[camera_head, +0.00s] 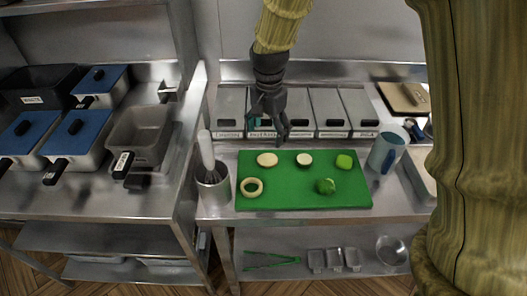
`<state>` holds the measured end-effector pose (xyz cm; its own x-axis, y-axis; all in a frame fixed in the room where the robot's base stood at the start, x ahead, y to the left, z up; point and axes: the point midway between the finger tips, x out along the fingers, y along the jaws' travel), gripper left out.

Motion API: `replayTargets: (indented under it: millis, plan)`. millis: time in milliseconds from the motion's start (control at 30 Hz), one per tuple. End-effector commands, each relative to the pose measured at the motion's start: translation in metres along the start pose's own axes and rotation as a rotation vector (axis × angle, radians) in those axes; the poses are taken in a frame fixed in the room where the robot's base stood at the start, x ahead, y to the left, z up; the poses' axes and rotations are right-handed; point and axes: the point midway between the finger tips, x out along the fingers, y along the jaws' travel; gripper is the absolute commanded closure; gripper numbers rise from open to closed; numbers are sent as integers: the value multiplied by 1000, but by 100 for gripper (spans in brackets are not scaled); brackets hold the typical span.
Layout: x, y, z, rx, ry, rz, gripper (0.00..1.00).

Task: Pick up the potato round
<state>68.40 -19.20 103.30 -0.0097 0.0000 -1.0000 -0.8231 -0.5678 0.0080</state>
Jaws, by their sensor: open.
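A pale, flat round, which looks like the potato round (267,159), lies near the back left of the green cutting board (290,198). My gripper (272,125) is open and empty, pointing down in front of the labelled bins. In the picture it is just above the round, apart from it. How high it hangs over the board is hard to tell. The round is in full view.
Lidded bins (325,105) stand behind. A utensil pot (213,185) is left, a pitcher (386,150) right.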

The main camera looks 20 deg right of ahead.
Motion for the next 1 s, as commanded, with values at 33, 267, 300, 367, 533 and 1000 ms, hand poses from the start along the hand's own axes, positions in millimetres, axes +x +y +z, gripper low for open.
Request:
replayTargets:
  millis: [33, 267, 300, 367, 533, 1000]
  plan:
    - [5, 2, 2, -1, -2, 2, 22]
    - [37, -7, -4, 1, -7, 9, 22]
    - [42, -9, -6, 1, -8, 11, 22]
    - [47, -12, -8, 1, -10, 13, 22]
    - [55, -14, -10, 1, -13, 18, 22]
    - [99, -13, -9, 3, -13, 19, 22]
